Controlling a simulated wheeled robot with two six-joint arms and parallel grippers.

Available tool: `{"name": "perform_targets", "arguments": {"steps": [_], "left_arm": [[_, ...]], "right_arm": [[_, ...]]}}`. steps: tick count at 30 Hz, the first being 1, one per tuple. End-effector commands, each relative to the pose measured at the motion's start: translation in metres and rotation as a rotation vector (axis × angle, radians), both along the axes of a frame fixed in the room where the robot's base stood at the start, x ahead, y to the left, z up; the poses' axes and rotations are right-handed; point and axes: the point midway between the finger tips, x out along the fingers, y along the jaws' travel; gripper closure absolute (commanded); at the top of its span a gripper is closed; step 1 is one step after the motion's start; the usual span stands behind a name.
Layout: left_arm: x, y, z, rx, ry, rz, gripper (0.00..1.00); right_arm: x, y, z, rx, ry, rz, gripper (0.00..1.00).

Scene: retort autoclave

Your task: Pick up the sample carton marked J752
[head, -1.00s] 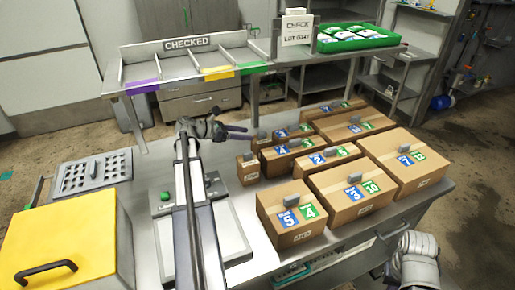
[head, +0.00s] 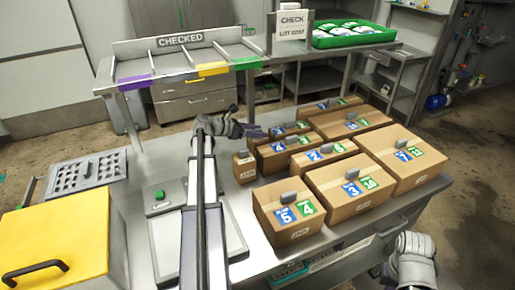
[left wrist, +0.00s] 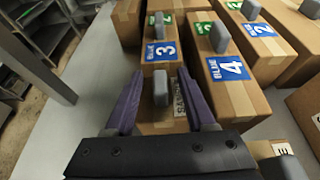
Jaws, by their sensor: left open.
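My left gripper (head: 248,127) is open above the far small cartons in the head view. In the left wrist view its two purple fingers (left wrist: 158,78) stand on either side of a grey knob on top of a small brown carton (left wrist: 160,116). The carton's label is turned sideways and partly covered, so I cannot read its mark. Another small carton (head: 245,170) with a grey knob stands nearer in the head view; its printed label is too small to read. A small carton also shows at the lower right of the left wrist view (left wrist: 266,150). My right gripper is not seen, only part of its arm.
Larger cartons with blue and green number labels (head: 290,222) stand close on the right. A CHECKED rack (head: 182,42) and a green tray (head: 352,36) are behind. A yellow-topped box (head: 60,235) and a perforated metal tray (head: 85,172) are on the left.

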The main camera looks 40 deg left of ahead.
Motion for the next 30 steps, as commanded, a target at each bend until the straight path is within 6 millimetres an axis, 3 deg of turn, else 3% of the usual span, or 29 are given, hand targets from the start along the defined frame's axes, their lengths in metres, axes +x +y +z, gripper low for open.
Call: {"name": "perform_targets", "arguments": {"steps": [5,20,30], "left_arm": [[0.0001,-0.0002,0.0005,0.0,0.0,0.0,0.45],[0.0,-0.0002,0.0004,0.0,0.0,0.0,1.0],[0.0,-0.0001,0.0005,0.0,0.0,0.0,1.0]], "right_arm": [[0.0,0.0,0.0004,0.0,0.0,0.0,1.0],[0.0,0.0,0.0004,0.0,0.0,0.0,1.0],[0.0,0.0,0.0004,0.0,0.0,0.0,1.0]]}}
